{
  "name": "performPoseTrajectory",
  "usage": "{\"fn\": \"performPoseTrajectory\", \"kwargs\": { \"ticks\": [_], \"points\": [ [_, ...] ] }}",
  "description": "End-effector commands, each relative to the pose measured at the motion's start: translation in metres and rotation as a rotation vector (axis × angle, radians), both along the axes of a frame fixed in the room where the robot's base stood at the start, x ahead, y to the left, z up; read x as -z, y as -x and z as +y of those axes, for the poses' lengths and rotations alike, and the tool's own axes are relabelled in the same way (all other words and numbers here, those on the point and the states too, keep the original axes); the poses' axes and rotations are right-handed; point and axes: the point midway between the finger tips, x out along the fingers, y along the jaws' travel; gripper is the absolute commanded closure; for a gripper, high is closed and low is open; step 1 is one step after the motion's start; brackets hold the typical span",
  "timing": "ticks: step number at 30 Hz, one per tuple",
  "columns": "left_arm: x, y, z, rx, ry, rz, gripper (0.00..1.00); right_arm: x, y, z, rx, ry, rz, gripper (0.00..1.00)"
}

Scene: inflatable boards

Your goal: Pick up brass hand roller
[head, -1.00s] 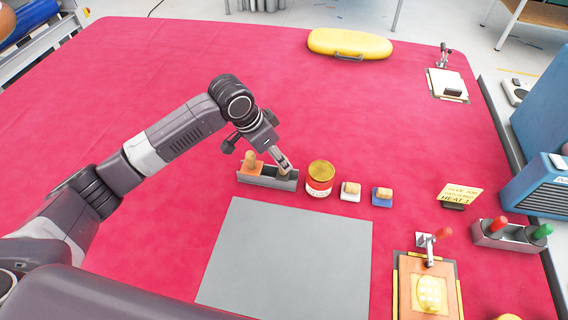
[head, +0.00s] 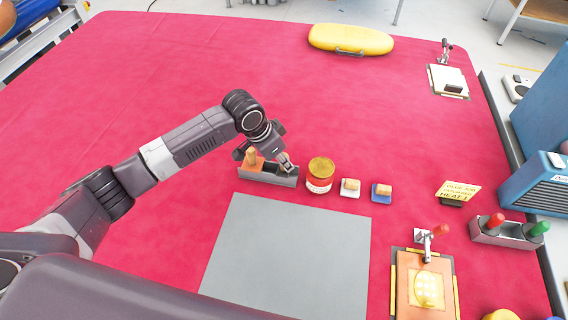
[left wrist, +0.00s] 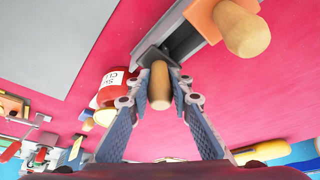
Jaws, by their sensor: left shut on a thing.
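The brass hand roller shows as a light wooden handle (left wrist: 160,86) standing between my fingers in the left wrist view. Its brass part is not clearly seen. My left gripper (head: 287,166) is shut on this handle, at the right end of the grey tool tray (head: 268,177). In the left wrist view, the gripper (left wrist: 160,98) has one finger on each side of the handle. I cannot tell whether the roller still touches the tray. My right gripper is not in view.
An orange-based tool with a wooden handle (head: 251,156) stands in the tray's left end. A red and yellow tin (head: 320,175) is close to its right. Two small blocks with wooden tops (head: 350,187) follow. A grey sheet (head: 290,260) lies in front; red table is free behind.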

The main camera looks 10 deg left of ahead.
Motion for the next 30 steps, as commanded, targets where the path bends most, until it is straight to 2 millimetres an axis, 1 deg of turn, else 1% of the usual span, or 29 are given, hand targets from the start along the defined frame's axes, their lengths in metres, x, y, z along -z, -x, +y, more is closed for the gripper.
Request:
{"fn": "performPoseTrajectory", "kwargs": {
  "ticks": [11,16,20,23,30],
  "points": [
    [-0.003,-0.001,0.0,0.0,0.001,-0.003,1.0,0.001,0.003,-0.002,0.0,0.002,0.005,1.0],
    [-0.017,-0.002,0.0,0.0,0.002,-0.005,1.0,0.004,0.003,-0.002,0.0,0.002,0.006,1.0],
    [-0.039,-0.002,-0.001,0.001,0.003,-0.008,1.0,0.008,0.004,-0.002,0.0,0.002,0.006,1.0],
    [-0.063,-0.002,0.0,0.001,0.003,-0.01,1.0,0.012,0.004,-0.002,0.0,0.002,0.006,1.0],
    [-0.131,-0.002,-0.001,0.0,0.002,-0.009,1.0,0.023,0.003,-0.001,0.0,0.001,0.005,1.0]
  ]
}}
